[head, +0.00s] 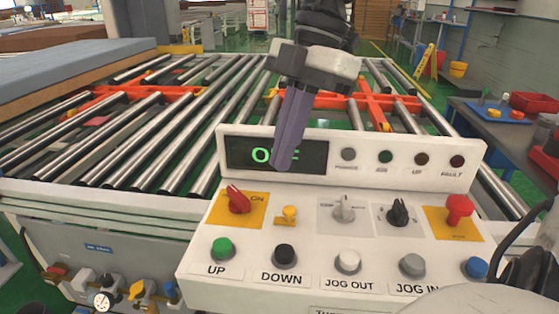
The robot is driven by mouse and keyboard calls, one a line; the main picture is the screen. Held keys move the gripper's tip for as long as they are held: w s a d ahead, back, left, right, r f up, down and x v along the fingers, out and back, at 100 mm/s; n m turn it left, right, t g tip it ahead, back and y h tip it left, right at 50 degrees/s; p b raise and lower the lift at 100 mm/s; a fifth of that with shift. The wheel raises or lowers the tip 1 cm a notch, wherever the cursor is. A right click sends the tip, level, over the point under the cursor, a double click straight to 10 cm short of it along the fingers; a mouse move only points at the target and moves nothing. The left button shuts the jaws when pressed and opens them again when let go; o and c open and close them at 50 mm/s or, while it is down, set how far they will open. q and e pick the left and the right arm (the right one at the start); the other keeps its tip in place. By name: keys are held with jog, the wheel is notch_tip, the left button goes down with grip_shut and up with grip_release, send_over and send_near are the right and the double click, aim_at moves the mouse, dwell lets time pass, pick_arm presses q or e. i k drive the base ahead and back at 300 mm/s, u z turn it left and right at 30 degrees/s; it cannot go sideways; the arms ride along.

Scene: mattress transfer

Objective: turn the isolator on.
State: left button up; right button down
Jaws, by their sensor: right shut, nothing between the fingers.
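The isolator (238,200) is a red rotary knob on a yellow plate, at the left of the white control panel's upper row. Its handle slants from upper left to lower right, and an "ON" mark shows to its right. My right gripper (283,166) reaches down from the top with its fingers shut and empty. Its tips are in front of the display, above and to the right of the isolator and apart from it. The display (238,155) shows green letters starting with "O"; the fingers hide part of them. My left gripper is out of view.
A yellow key switch (289,215), two selector knobs and a red emergency button (459,209) share the isolator's row. Push buttons, including a green one (222,248), line the front. Behind is a roller conveyor (130,130) with a mattress (70,75) at left.

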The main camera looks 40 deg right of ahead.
aim_at(239, 204)
jog(key=k, duration=1.5)
